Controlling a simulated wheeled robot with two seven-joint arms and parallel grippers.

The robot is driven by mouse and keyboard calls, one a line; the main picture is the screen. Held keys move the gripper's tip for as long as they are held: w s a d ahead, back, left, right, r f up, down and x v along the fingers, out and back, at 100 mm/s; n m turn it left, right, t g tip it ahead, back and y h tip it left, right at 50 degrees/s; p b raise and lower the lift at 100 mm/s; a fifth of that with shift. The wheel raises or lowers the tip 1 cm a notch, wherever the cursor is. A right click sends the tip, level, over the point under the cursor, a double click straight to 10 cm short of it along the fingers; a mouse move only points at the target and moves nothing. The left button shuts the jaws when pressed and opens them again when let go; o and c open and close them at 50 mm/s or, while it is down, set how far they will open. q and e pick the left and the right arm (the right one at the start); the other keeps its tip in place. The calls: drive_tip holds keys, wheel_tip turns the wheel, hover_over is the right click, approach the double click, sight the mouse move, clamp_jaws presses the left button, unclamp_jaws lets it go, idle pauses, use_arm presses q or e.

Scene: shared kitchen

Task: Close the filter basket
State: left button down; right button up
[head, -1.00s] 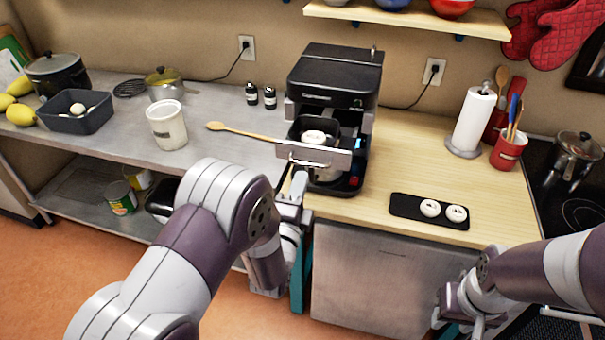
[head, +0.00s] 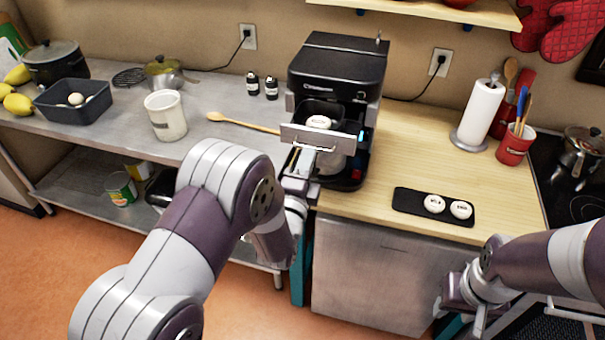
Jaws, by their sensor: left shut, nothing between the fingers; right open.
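The black coffee machine (head: 338,62) stands on the wooden counter. Its filter basket (head: 320,136) is a drawer with a light metal front and a bar handle, and it sticks out a little from the machine. A white round pod lies in the basket. My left gripper (head: 303,158) is shut with nothing in it, at the lower left of the basket front by the handle; I cannot tell if it touches. A light jug shows below the basket, partly hidden. My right gripper (head: 462,310) is open and empty, low in front of the counter.
A black tray (head: 407,203) with two white pods lies on the counter at the right. A wooden spoon (head: 243,123) and a white tub (head: 165,115) are left of the machine. A paper towel roll (head: 478,115) and a red utensil cup (head: 513,145) stand further right.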

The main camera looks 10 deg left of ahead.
sight(321, 126)
use_arm(q)
drive_tip(key=w+b, duration=0.2)
drive_tip(key=w, duration=0.1)
drive_tip(key=w+b, duration=0.2)
drive_tip(key=w, duration=0.2)
drive_tip(key=w+b, duration=0.2)
drive_tip(key=w, duration=0.2)
drive_tip(key=shift+w+d+f, duration=0.15)
drive_tip(key=shift+w+f, duration=0.05)
drive_tip(key=shift+f, duration=0.05)
drive_tip(key=shift+w+r+b, duration=0.15)
drive_tip(key=shift+w+b, duration=0.15)
drive_tip(key=shift+w, duration=0.15)
drive_tip(key=shift+r, duration=0.3)
